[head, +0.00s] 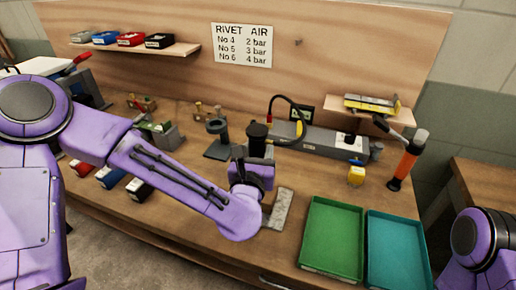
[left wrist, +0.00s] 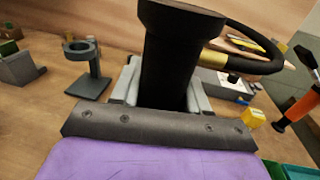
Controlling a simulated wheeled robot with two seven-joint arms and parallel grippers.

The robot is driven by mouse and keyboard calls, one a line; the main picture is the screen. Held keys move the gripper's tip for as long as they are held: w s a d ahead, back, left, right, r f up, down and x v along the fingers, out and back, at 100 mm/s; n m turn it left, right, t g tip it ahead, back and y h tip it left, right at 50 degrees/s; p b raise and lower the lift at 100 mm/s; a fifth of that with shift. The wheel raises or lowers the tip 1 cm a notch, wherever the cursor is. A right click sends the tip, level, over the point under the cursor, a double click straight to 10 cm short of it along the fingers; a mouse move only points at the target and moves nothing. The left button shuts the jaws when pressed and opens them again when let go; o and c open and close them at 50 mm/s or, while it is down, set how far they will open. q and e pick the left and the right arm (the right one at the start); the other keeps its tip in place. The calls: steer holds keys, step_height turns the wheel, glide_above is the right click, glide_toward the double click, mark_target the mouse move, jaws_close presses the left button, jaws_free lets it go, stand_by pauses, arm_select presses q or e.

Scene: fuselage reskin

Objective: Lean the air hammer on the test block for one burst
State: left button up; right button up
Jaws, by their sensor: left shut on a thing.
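The air hammer (head: 257,138) is a black, thick-bodied tool, held roughly upright by my left gripper (head: 250,165). In the left wrist view the air hammer (left wrist: 178,60) stands between the grey fingers of my left gripper (left wrist: 166,92), which is shut on it. A black hose (head: 291,99) with a brass-coloured part arches behind it. A grey block (head: 284,208), seemingly the test block, lies on the bench just right of my left wrist, partly hidden by it. The hammer's lower end is hidden, so contact with the block cannot be told. My right gripper is out of view.
A green tray (head: 334,238) and a teal tray (head: 396,250) sit at the front right. A yellow item (head: 356,174) and an orange-handled tool (head: 404,163) stand behind them. A dark ring stand (head: 218,138) is left of the hammer. A long grey unit (head: 325,142) lies behind.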

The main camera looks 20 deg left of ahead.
mark_target(259, 126)
arm_select(q)
steer(key=shift+r+p, duration=1.8)
steer(key=shift+r, duration=1.35)
